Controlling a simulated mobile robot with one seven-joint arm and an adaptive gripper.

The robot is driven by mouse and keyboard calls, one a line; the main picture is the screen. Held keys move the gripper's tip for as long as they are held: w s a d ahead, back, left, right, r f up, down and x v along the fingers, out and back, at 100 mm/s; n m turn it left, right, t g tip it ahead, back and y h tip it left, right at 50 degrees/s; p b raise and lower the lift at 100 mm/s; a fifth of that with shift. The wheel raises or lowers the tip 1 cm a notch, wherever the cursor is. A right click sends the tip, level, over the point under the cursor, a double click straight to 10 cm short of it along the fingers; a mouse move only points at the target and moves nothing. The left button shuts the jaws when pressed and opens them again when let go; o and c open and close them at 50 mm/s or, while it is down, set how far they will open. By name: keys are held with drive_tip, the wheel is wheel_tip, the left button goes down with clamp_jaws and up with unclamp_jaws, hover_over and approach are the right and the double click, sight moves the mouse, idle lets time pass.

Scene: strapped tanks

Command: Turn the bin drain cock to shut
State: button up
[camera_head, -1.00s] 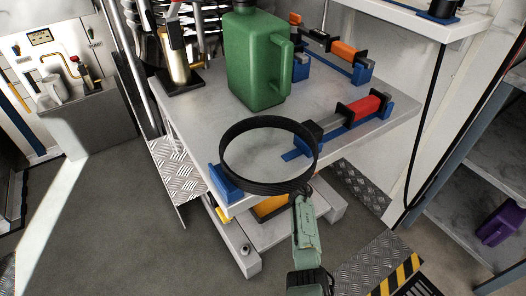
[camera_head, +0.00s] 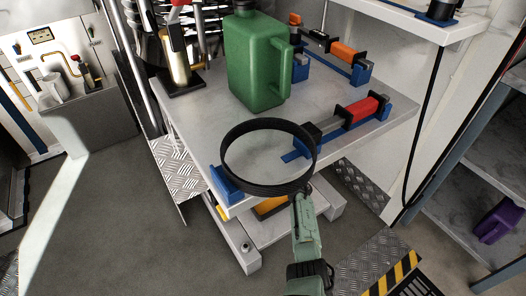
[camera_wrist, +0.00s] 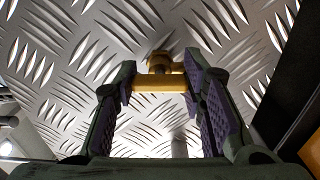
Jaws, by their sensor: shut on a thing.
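The drain cock shows in the wrist view as a brass-yellow crossbar (camera_wrist: 158,84) with a rounded yellow piece just beyond it. The crossbar lies level across the picture. My gripper (camera_wrist: 160,77) has one dark, purple-padded finger at each end of the crossbar and is shut on it. A ridged metal plate (camera_wrist: 60,45) fills the view behind the cock. In the head view I cannot make out the gripper's fingers or the cock.
In the head view, a green jug (camera_head: 256,62) stands on a grey bench (camera_head: 212,105). A red block (camera_head: 362,110) sits in a blue holder. A purple thing (camera_head: 498,220) is on the right shelf. The floor (camera_head: 110,215) at left is clear.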

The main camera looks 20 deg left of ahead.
drive_tip(key=shift+r, duration=0.1)
drive_tip(key=o, duration=1.2)
drive_tip(key=shift+c, duration=0.2)
drive_tip(key=v, duration=0.7)
drive_tip(key=shift+s+d, duration=0.15)
drive_tip(key=shift+d, duration=0.05)
drive_tip(key=shift+s, duration=0.15)
